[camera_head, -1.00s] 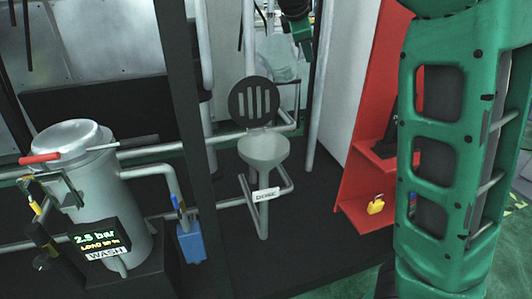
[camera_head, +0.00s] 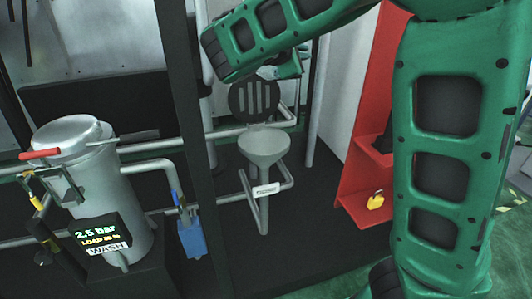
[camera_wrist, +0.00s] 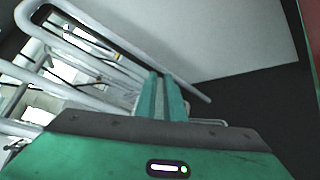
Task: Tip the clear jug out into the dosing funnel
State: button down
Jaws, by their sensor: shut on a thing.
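The dosing funnel (camera_head: 264,147) is a pale grey bowl on a pipe stand in the head view, its mouth uncovered. Its slotted round lid (camera_head: 254,101) stands raised behind it. My gripper (camera_wrist: 163,78) shows in the wrist view as two green fingers close together, shut on the clear jug. The jug is hard to make out there; only faint pale edges show around the fingers. In the head view my arm reaches across above the funnel and hides most of the gripper and jug. The jug's contents and exact tilt cannot be told.
A grey wash vessel (camera_head: 95,185) with a red handle and display stands at left. A dark post (camera_head: 187,120) rises between it and the funnel. A red stand (camera_head: 365,180) with a yellow padlock (camera_head: 376,201) is at right.

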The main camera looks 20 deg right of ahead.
jog(key=shift+s+a+f+h, duration=0.3)
jog(key=shift+f, duration=0.1)
jog(key=shift+s+a+f+t+p, duration=0.1)
jog(key=shift+s+a+t+p, duration=0.1)
jog(key=shift+t+p, duration=0.25)
jog(key=shift+s+a+f+t+h+p, duration=0.2)
jog(key=shift+s+a+t+h+p, duration=0.2)
jog(key=shift+h+p, duration=0.3)
jog(key=shift+t, duration=0.25)
jog(key=shift+w+f+h+p, duration=0.1)
jog(key=shift+h+p, duration=0.2)
jog(key=shift+p, duration=0.05)
jog(key=shift+w+d+f+t+h, duration=0.15)
jog(key=shift+w+d+t+h, duration=0.1)
jog(key=shift+d+t+h, duration=0.05)
jog(key=shift+f, duration=0.1)
